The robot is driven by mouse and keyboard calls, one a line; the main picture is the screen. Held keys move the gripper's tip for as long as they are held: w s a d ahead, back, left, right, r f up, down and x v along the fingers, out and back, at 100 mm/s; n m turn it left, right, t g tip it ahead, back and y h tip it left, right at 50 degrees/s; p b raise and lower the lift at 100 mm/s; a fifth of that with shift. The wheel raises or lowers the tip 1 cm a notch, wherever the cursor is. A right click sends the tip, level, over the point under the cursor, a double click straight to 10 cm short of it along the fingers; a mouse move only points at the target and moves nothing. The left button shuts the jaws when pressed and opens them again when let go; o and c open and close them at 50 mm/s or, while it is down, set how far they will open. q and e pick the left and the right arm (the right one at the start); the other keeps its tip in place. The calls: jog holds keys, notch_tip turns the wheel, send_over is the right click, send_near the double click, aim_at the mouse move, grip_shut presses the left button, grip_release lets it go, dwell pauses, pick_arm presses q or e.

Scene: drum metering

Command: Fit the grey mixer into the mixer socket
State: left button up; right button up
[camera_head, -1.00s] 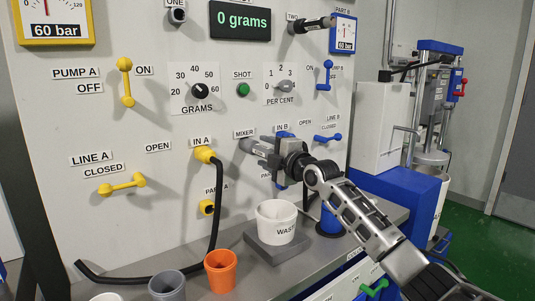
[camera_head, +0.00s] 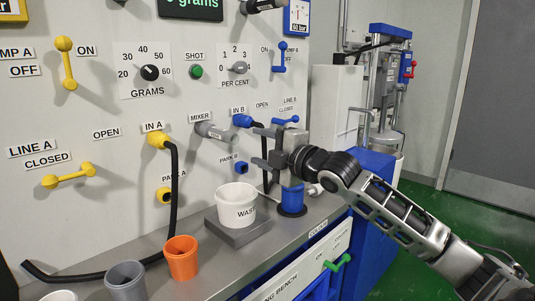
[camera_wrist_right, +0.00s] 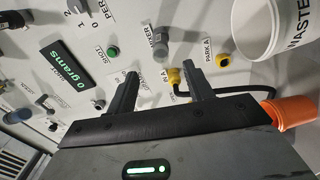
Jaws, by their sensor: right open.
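The grey mixer (camera_head: 216,132) sticks out of the panel under the MIXER label, its base at the mixer socket; the socket itself is hidden behind it, so I cannot tell how deep it sits. It also shows in the right wrist view (camera_wrist_right: 161,46), beyond my fingertips. My right gripper (camera_head: 258,147) is open and empty, to the right of the mixer and apart from it. In the wrist view its two fingers (camera_wrist_right: 161,70) are spread with nothing between them. My left gripper is not in view.
The blue IN B fitting (camera_head: 243,121) and its black hose are close to my right gripper. Below stand the white WASTE bucket (camera_head: 236,198) and a blue cup (camera_head: 292,197). An orange cup (camera_head: 182,262) and a grey cup (camera_head: 126,284) stand on the bench front left.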

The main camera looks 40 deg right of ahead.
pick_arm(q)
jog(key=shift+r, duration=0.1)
pick_arm(e)
jog(key=shift+s, duration=0.8)
dwell(0.3)
